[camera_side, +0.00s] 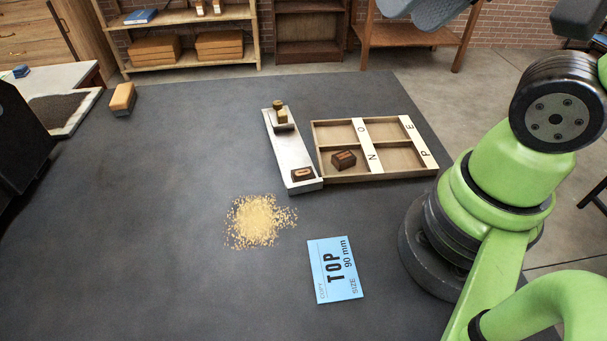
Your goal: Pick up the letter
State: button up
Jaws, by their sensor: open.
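Two small dark brown letter blocks are in view. One letter block (344,160) lies in the near left compartment of the wooden type case (390,177), beside the strip marked N; I cannot read a letter on it. The other letter block (303,174) sits at the near end of the long metal composing stick (288,152), with a pale mark on its face. The case strips carry O and N, then E and P. The jaws of my gripper are not in the picture; only arm parts show at the right and top edges.
A blue card (335,269) reading TOP, 90 mm lies in front. Pale grains (258,220) are spilled left of it. A brass-coloured piece (281,112) sits at the stick's far end. A tan-topped block (122,98) stands far left. The dark tabletop (150,220) is otherwise mostly clear.

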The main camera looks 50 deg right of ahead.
jog(key=w+f+m+g, duration=0.1)
jog(key=w+f+g, duration=0.15)
jog(key=w, duration=0.25)
jog(key=m+g+h, duration=0.2)
jog(key=g, duration=0.3)
send_over(302, 171)
jog(key=f, duration=2.1)
jog(key=shift+d+f, duration=0.25)
jog(key=shift+a+f, duration=0.15)
jog(key=shift+f, duration=1.4)
jog(key=shift+a+f, duration=0.1)
jog(key=shift+f, duration=1.4)
jog(key=c, duration=0.5)
